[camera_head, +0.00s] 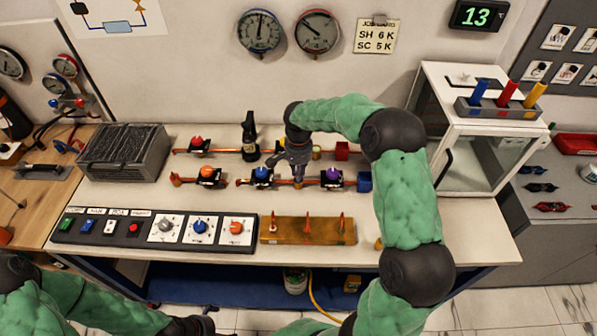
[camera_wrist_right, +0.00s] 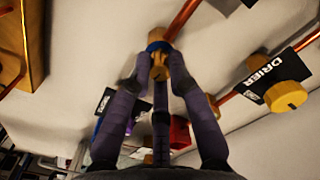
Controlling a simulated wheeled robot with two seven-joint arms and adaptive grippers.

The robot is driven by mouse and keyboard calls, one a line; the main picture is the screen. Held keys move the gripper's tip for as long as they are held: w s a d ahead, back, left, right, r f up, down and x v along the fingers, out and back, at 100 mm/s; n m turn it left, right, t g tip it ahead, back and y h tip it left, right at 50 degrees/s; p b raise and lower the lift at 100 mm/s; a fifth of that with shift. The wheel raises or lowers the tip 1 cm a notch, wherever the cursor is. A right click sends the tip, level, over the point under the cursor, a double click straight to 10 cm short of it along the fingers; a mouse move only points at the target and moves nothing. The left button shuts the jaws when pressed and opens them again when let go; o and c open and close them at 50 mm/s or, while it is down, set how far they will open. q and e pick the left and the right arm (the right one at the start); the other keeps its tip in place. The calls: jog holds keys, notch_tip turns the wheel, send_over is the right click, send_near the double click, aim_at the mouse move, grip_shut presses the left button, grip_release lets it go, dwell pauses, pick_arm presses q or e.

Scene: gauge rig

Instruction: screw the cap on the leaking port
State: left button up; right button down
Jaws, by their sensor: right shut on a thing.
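My right gripper (camera_head: 297,180) is over the copper pipework in the middle of the bench. In the wrist view my right gripper (camera_wrist_right: 162,68) is shut on a small brass piece (camera_wrist_right: 177,72), which looks like the cap. A blue band (camera_wrist_right: 158,46) sits at the piece's far end, beside a copper pipe (camera_wrist_right: 182,20). The fingers partly hide it, and I cannot tell whether it is seated on the port. No leak is clearly visible. The dark end of my left arm (camera_head: 190,326) shows at the bottom edge, and its jaws are unclear.
Valves with blue (camera_head: 261,174), orange (camera_head: 207,172) and purple (camera_head: 332,175) knobs flank the gripper. A grey finned box (camera_head: 125,152) stands left, a white glass-fronted cabinet (camera_head: 480,125) right.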

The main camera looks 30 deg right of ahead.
jog(key=m, duration=0.3)
jog(key=shift+f+m+b, duration=0.1)
jog(key=shift+m+b, duration=0.3)
jog(key=shift+m, duration=0.7)
jog(key=shift+m+b, duration=0.3)
jog(key=shift+m, duration=1.1)
jog(key=c, duration=0.8)
grip_release()
jog(key=shift+o, duration=0.2)
